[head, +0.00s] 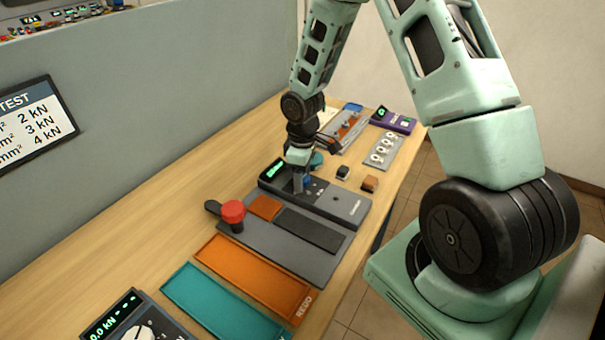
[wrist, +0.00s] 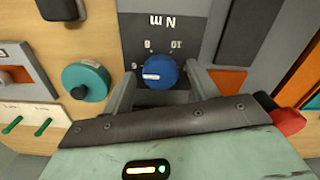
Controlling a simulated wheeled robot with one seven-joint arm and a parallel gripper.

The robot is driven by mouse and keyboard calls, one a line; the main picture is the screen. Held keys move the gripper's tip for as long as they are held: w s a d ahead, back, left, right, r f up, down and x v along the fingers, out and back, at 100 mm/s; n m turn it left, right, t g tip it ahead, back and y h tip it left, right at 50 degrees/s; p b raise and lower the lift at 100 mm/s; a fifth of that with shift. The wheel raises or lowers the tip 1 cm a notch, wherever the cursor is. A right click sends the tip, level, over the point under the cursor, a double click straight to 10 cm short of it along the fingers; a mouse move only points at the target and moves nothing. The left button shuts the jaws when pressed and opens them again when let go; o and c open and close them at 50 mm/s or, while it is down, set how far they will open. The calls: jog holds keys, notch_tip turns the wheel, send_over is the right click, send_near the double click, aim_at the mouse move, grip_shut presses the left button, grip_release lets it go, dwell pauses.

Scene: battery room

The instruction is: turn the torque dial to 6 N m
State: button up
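The torque dial is a round blue knob (wrist: 160,72) on a dark tester (head: 345,203). In the wrist view its white pointer line points left. In the head view the knob (head: 307,181) is partly hidden by my gripper (head: 299,182). My gripper (wrist: 160,90) reaches down over the tester, one finger on each side of the knob. Narrow gaps seem to show between fingers and knob; I cannot tell if either touches. The tester's green display (head: 275,169) is too small to read.
A red-topped knob with a black lever (head: 233,211) stands on a grey plate nearby. Orange (head: 252,276) and teal (head: 215,301) trays lie in front. A wall panel (head: 150,90) borders the bench.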

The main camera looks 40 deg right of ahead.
notch_tip(320, 180, up, 17)
jog(key=shift+r+b, duration=0.2)
jog(key=shift+b, duration=0.2)
jog(key=shift+a, duration=0.1)
dwell(0.5)
